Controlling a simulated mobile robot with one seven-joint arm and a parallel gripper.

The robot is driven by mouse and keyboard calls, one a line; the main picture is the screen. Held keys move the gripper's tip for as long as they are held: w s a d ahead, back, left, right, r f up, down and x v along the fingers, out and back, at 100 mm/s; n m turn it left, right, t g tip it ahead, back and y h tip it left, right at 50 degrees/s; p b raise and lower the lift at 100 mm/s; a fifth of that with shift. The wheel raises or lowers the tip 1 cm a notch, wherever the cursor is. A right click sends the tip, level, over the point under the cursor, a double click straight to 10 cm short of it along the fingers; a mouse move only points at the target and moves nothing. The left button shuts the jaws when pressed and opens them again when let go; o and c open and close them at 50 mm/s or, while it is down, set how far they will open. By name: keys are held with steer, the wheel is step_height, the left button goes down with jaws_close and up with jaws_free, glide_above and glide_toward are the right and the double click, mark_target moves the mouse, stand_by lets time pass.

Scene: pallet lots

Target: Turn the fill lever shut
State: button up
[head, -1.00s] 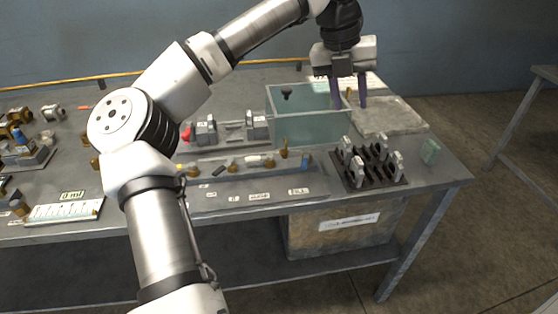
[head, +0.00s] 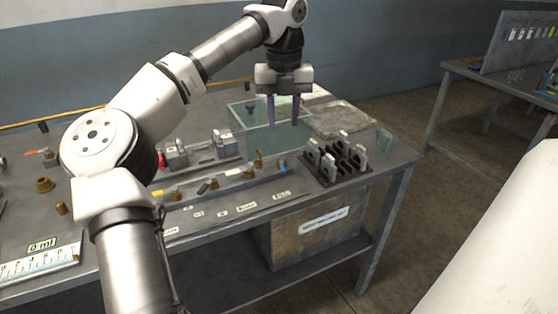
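A label reading FILL (head: 281,195) is on the front face of a long grey valve strip (head: 225,196) near the table's front edge. Above it stands a small blue-tipped lever (head: 282,164), beside an upright brass lever (head: 258,159). The exact angle of the blue lever is too small to tell. My gripper (head: 283,117) points down over the clear tank (head: 238,126), behind the valve strip. Its two purplish fingers are apart with nothing between them, and it is clear of the levers.
A dark rack (head: 352,178) with several grey upright pieces stands right of the strip. A grey slab (head: 342,119) lies right of the tank. A 0 ml display (head: 42,245) and scale are at the left. A large white shape fills the lower right.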

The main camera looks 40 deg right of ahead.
mark_target(283, 167)
step_height(283, 167, down, 12)
steer(key=shift+p, duration=0.4)
jaws_close()
